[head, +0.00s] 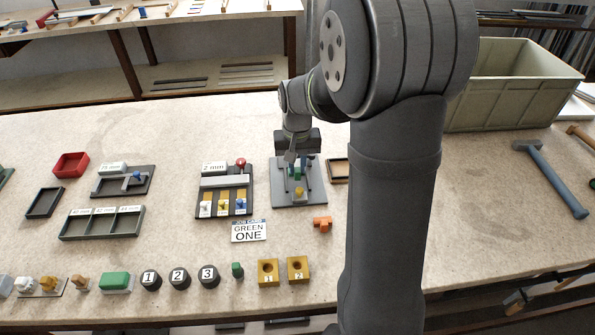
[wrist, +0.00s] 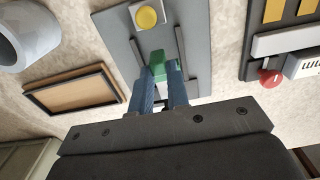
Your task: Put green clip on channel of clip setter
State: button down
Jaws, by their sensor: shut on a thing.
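The clip setter is a grey plate (head: 284,196) near the middle of the bench, with two dark rails and a yellow button (head: 299,194) on a pale block at its near end. Its plate (wrist: 118,32), rails and button also show in the wrist view. My gripper (head: 298,166) is over the plate. In the wrist view my gripper's blue fingers (wrist: 160,82) are shut on the green clip (wrist: 157,60), which sits between the rails, behind the button block. I cannot tell whether the clip touches the channel; the fingers hide part of it.
A fixture with a red knob (head: 241,162) stands left of the setter, a job card (head: 249,232) reading "GREEN ONE" in front. An orange piece (head: 322,224) lies at the near right. A small wooden-floored tray (wrist: 72,92) is beside the setter. Numbered black pots (head: 180,279) line the front.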

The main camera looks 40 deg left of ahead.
aim_at(297, 169)
jog(key=shift+f, duration=1.35)
jog(key=shift+f, duration=0.15)
jog(key=c, duration=1.4)
grip_release()
notch_tip(297, 169, up, 12)
jog(key=shift+r, duration=0.15)
notch_tip(297, 169, down, 13)
jog(key=shift+r, duration=2.4)
